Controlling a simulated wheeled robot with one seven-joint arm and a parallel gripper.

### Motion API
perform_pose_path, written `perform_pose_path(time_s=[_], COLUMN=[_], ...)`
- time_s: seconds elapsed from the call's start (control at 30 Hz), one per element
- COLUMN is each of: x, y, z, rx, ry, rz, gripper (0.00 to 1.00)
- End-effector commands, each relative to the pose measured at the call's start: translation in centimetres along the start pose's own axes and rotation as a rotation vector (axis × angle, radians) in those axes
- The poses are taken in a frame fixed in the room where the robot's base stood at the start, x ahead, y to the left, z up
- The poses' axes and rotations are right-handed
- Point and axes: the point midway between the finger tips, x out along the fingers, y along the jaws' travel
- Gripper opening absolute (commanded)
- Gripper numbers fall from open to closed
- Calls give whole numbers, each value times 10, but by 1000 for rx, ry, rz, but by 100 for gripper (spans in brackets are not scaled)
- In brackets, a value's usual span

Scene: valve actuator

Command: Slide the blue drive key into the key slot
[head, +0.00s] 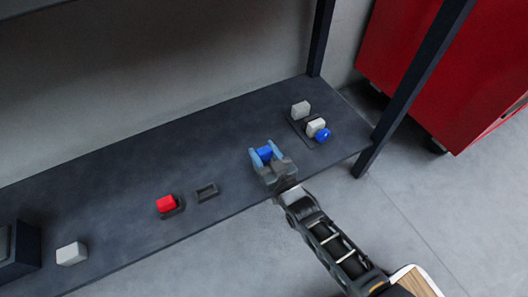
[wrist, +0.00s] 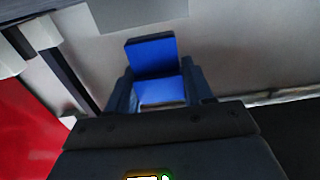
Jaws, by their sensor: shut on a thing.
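My gripper (head: 265,154) is over the dark shelf, left of the block assembly, with its light blue fingers on both sides of the blue drive key (head: 264,152). In the wrist view the blue drive key (wrist: 152,57) stands out beyond the fingertips of my gripper (wrist: 158,90), and its lower part sits between them. I cannot make out a key slot for certain. An assembly on a dark base plate (head: 304,138) has pale blocks (head: 316,126) and a round blue part (head: 322,135); any slot there is too small to tell.
A small empty dark holder (head: 207,192) lies left of my gripper. A red block (head: 166,203) sits in a similar holder. A white block (head: 71,253) and a dark box (head: 18,253) are at far left. A shelf post (head: 410,90) rises at the right front.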

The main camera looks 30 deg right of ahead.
Motion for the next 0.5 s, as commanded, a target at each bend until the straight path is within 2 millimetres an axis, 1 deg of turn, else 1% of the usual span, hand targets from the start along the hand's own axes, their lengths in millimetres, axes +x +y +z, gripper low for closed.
perform_pose_path(time_s=[0.5], x=[0], y=[0], z=[10], rx=[0], ry=[1], rz=[0], gripper=[14])
